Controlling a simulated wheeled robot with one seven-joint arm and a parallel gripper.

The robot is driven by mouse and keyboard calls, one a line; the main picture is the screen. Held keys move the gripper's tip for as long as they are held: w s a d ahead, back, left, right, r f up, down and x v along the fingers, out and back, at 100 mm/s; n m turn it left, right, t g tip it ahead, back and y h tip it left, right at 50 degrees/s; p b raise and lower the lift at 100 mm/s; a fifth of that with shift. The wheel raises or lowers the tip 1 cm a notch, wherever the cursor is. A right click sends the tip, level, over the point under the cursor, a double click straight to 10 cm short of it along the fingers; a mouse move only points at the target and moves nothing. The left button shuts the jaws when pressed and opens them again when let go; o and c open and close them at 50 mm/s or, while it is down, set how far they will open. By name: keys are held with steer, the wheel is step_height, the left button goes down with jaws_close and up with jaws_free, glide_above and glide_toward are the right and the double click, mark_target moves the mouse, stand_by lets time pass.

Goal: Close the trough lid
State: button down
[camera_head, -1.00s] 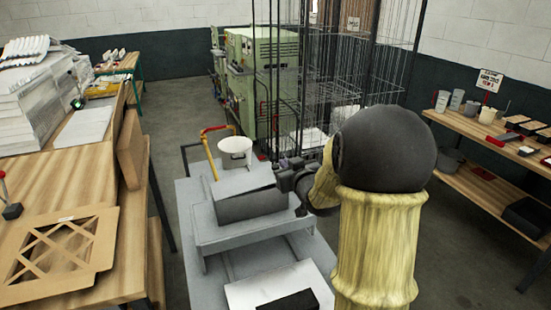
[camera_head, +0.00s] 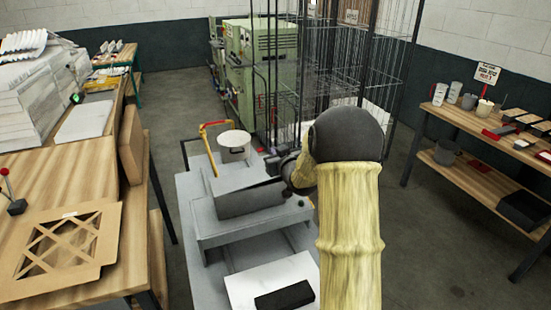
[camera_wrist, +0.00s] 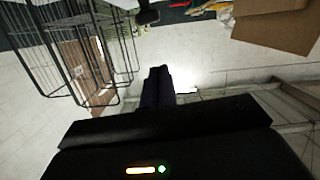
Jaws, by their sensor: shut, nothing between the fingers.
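The grey trough (camera_head: 250,203) sits on a grey cart in the head view. Its flat grey lid (camera_head: 236,178) lies over the top at a slight tilt, with a narrow dark wedge between lid and trough near the right end. My gripper (camera_head: 276,162) is at the right rear corner of the trough, close to the lid's right end. My own arm hides part of it, and I cannot tell whether it touches the lid. In the wrist view, my gripper's dark fingers (camera_wrist: 158,84) are together with nothing between them.
A white pot (camera_head: 234,146) and a yellow-red handle (camera_head: 206,143) stand behind the trough. A wire cage (camera_head: 335,75) rises behind my gripper. A wooden bench (camera_head: 60,215) is at left, shelves with cups (camera_head: 480,125) at right.

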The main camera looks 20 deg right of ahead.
steer(key=f, duration=0.1)
steer(key=f+p, duration=0.1)
steer(key=w+f, duration=0.1)
steer(key=shift+d+f, duration=0.25)
steer(key=shift+f, duration=0.05)
steer(key=shift+w+a+f+p, duration=0.1)
steer(key=shift+f+p, duration=0.2)
steer(key=shift+d+f+b, duration=0.2)
steer(key=shift+f+b, duration=0.5)
steer(key=shift+b, duration=0.15)
steer(key=shift+d+f+b, duration=0.35)
steer(key=shift+f+b, duration=0.45)
steer(key=shift+b, duration=0.2)
steer(key=shift+s, duration=0.25)
steer(key=shift+a, duration=0.1)
steer(key=shift+r, duration=0.1)
